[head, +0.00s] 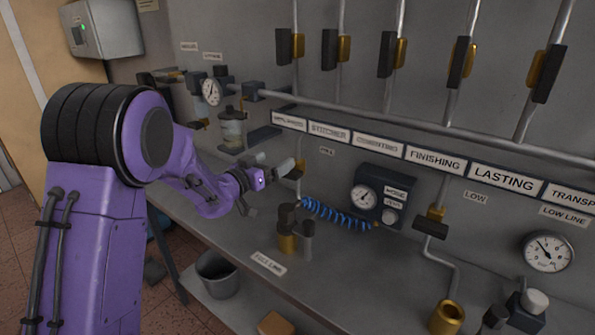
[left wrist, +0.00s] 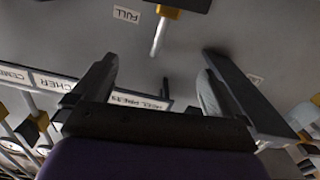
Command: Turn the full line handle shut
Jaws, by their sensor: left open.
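The full line valve shows in the head view as a brass body (head: 301,164) on a pipe, left of the FULL label (head: 327,151). Its handle is mostly hidden behind my gripper there. In the left wrist view a brass valve body (left wrist: 168,12) and a dark bar (left wrist: 185,3) sit at the top edge, near an upside-down FULL label (left wrist: 127,14); the bar is cut off. My left gripper (head: 268,188) is open, close to the valve in the head view. Its two fingers (left wrist: 160,60) stand wide apart, with nothing between them. My right gripper is not in view.
A gauge box (head: 383,197) is right of the valve. The LOW valve handle (head: 430,228) lies across its pipe. A horizontal pipe (head: 385,121) runs above.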

